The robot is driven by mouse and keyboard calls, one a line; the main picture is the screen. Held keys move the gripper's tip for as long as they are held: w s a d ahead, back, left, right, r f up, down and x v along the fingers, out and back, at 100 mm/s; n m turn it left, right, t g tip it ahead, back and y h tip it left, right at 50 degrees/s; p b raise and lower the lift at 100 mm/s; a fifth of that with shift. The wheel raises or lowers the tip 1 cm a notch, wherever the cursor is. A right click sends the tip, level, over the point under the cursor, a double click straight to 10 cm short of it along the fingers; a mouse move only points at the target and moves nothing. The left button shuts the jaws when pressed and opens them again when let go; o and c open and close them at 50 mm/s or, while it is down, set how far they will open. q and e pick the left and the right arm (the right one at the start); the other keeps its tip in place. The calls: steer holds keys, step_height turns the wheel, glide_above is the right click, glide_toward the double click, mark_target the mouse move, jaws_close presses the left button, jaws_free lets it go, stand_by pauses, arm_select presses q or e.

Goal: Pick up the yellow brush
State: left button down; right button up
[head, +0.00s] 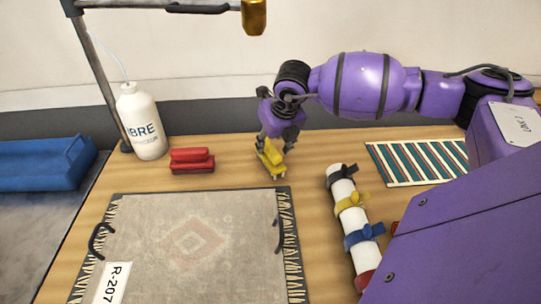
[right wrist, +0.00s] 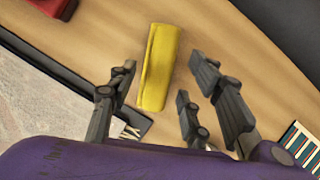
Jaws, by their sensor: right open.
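The yellow brush (head: 272,155) rests on the wooden table behind the grey rug's right corner. My right gripper (head: 278,140) points down over it, open, with its fingers around the brush's upper part in the head view. In the right wrist view, the yellow brush (right wrist: 160,65) lies lengthwise between the spread fingers of the right gripper (right wrist: 160,85). A gap shows between the brush and the fingers on both sides there. The fingers hide part of the brush in the head view. My left gripper is in neither view.
A red brush (head: 192,160) and a white bottle (head: 143,122) stand to the left. A grey rug (head: 235,225) lies in front. A white roll with coloured ties (head: 341,186) and a striped mat (head: 425,160) lie to the right. A blue tray (head: 40,165) is at far left.

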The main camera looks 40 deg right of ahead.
steer(key=shift+x, duration=0.9)
steer(key=shift+r, duration=0.1)
steer(key=shift+f, duration=0.3)
jaws_close()
